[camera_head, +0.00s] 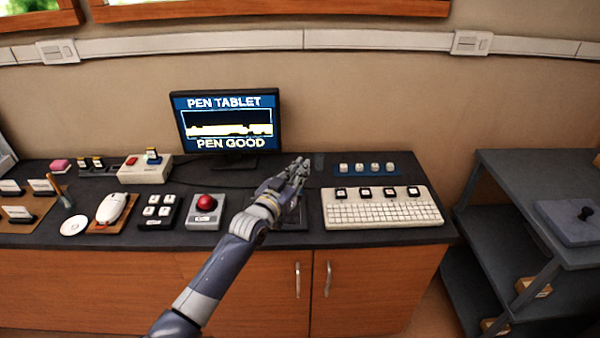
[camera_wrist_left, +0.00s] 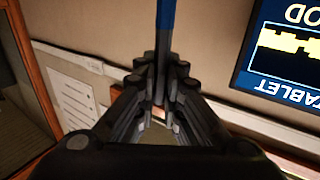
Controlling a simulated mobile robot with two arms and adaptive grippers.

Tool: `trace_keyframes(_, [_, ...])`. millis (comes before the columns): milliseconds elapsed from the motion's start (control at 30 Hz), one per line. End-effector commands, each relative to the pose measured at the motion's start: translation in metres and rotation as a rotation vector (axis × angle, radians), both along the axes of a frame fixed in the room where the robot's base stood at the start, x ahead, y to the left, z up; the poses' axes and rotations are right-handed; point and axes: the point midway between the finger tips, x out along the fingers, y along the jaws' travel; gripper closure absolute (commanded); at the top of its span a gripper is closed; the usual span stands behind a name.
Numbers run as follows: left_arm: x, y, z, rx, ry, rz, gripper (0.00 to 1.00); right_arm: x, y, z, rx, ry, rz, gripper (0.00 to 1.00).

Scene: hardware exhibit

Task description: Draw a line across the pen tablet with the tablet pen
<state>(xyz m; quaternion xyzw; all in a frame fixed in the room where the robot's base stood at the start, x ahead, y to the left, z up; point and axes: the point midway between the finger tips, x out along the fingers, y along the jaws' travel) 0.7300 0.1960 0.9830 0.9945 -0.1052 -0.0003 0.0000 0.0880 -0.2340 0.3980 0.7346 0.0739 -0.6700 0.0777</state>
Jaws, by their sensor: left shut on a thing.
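My left gripper (camera_head: 301,168) reaches over the counter in the head view, above the dark pen tablet (camera_head: 303,217). The arm and gripper hide much of the tablet. In the left wrist view the gripper (camera_wrist_left: 163,72) is shut on a slim blue tablet pen (camera_wrist_left: 165,22), which sticks out past the fingertips. In the head view the pen cannot be made out, so I cannot tell whether it touches the tablet. The monitor (camera_head: 228,122) reads "PEN TABLET" and "PEN GOOD" around a jagged yellow-white display. My right gripper is not in view.
A white keyboard (camera_head: 382,210) lies just right of the tablet. A blue strip with keycaps (camera_head: 366,170) lies behind the keyboard. Grey shelves (camera_head: 541,182) stand at right.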

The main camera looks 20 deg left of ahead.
Motion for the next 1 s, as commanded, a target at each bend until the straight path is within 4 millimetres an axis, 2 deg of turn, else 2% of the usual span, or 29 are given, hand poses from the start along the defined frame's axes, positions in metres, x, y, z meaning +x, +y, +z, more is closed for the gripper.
trace_keyframes(400, [0.004,0.002,0.021,0.001,0.000,0.002,1.00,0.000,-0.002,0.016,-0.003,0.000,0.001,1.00])
trace_keyframes(1000, [0.005,0.002,0.021,0.000,-0.001,0.002,1.00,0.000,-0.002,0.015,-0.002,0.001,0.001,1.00])
